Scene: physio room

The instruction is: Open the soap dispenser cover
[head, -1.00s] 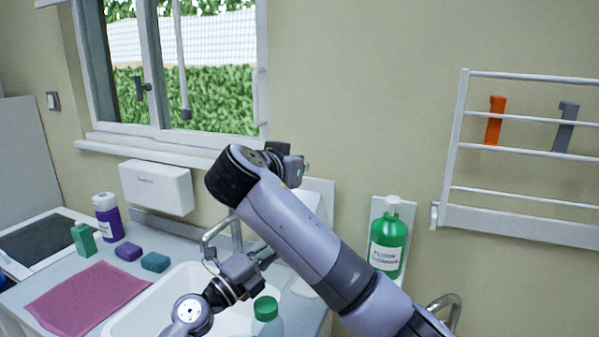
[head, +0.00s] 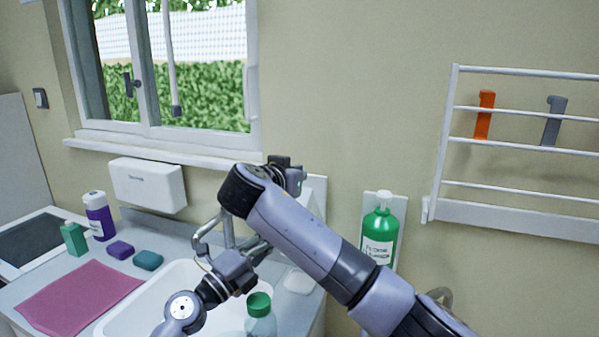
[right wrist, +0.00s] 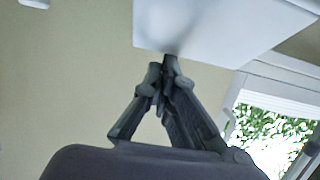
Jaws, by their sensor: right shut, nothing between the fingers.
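A white wall-mounted box, which looks like the soap dispenser (head: 314,198), is mostly hidden behind my right arm in the head view. In the right wrist view a white box (right wrist: 205,22) fills the top. The fingertips of my right gripper (right wrist: 165,65) are shut and empty at its edge; I cannot tell whether they touch it. In the head view the right gripper is hidden; only its wrist shows at the dispenser's left. My left arm's wrist is over the sink, its gripper (head: 256,250) partly hidden behind the right arm, so its fingers are unclear.
A sink (head: 180,290) with a tap (head: 210,232) lies below the arms. A green-capped bottle (head: 260,318) stands near the left wrist. A green bottle (head: 380,238) hangs on the wall at right. A white box (head: 147,185) hangs under the window. A rack (head: 510,215) is far right.

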